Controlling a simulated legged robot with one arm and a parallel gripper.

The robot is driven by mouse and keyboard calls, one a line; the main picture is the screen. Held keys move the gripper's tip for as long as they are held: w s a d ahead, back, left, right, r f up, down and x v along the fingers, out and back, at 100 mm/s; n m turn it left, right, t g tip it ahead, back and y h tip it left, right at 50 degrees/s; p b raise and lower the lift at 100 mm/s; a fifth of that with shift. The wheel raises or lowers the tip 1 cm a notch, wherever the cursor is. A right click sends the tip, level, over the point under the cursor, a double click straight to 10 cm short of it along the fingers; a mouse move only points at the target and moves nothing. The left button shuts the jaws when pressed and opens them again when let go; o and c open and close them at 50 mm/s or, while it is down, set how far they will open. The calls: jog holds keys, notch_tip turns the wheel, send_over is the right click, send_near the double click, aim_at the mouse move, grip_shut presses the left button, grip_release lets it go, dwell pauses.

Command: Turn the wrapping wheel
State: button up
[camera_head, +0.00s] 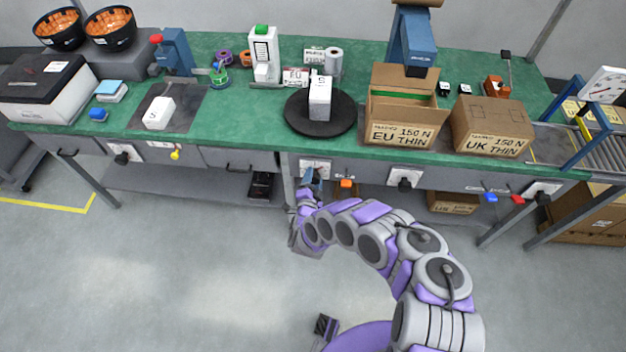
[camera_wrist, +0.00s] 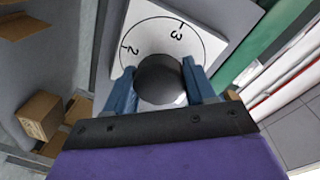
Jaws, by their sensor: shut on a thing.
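My gripper (camera_head: 311,180) reaches the front panel of the green bench, below the black round turntable (camera_head: 297,122). In the wrist view, its two blue fingers (camera_wrist: 156,85) are shut on a dark grey round knob (camera_wrist: 160,76), one on each side. The knob sits on a white dial plate (camera_wrist: 150,36) with a circle and the numbers 2 and 3 showing; the fingers hide the rest. The dial plate also shows in the head view (camera_head: 315,166), partly behind my gripper. A white box marked S (camera_head: 319,98) stands upright on the turntable.
Similar dials are at the left (camera_head: 122,152) and right (camera_head: 404,178) of the bench front. An orange block (camera_head: 346,184) is just right of my gripper. Cardboard boxes (camera_head: 400,133) stand right of the turntable.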

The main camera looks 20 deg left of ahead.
jog(key=m, duration=0.2)
jog(key=m+b, duration=0.1)
jog(key=m, duration=0.1)
jog(key=shift+w+d+f, duration=0.15)
jog(key=shift+d, duration=0.1)
jog(key=shift+d+f+m+b, duration=0.1)
jog(key=shift+m+b, duration=0.45)
jog(key=shift+m, duration=1.35)
jog(key=o, duration=1)
